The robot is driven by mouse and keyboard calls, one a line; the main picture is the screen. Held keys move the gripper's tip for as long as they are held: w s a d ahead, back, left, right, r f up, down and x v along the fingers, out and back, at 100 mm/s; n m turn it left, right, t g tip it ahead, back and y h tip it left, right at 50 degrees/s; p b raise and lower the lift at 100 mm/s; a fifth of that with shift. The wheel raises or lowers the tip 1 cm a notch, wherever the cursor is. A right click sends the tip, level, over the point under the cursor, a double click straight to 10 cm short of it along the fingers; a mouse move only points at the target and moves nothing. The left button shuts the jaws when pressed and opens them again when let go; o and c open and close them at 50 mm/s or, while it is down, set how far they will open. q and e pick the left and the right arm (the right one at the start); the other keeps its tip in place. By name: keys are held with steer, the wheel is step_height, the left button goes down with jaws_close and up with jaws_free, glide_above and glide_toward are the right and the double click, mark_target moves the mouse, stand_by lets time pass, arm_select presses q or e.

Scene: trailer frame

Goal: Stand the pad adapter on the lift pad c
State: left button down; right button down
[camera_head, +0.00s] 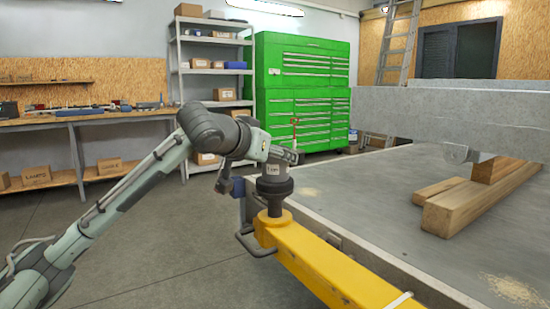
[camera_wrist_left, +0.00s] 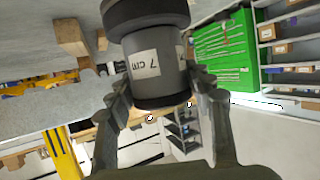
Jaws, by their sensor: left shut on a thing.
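The pad adapter (camera_head: 273,170) is a short grey cylinder with a white label, which reads "7 cm" in the left wrist view (camera_wrist_left: 148,65). My left gripper (camera_head: 283,157) is shut on the adapter, with a finger on either side of it in the wrist view (camera_wrist_left: 156,78). The adapter is upright over a wide black round pad (camera_head: 273,187), which looks like lift pad c, on a dark stem at the end of the yellow lift arm (camera_head: 320,262). They look in contact, but I cannot tell whether a thin gap is left. My right gripper is out of view.
A metal handle (camera_head: 256,245) sticks out near the yellow arm. Open floor (camera_head: 190,240) lies to the left.

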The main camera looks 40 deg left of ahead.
arm_select(q)
steer(key=c, duration=0.6)
jaws_free()
steer(key=shift+c, duration=0.2)
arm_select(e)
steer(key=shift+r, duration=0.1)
arm_select(q)
steer(key=shift+s+r, duration=0.1)
steer(key=shift+s, duration=0.05)
steer(key=b+v, duration=0.1)
steer(key=v, duration=1)
steer(key=shift+s, duration=0.35)
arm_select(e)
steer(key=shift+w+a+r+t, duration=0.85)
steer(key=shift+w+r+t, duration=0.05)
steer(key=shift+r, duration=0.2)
arm_select(q)
steer(key=shift+r, duration=0.1)
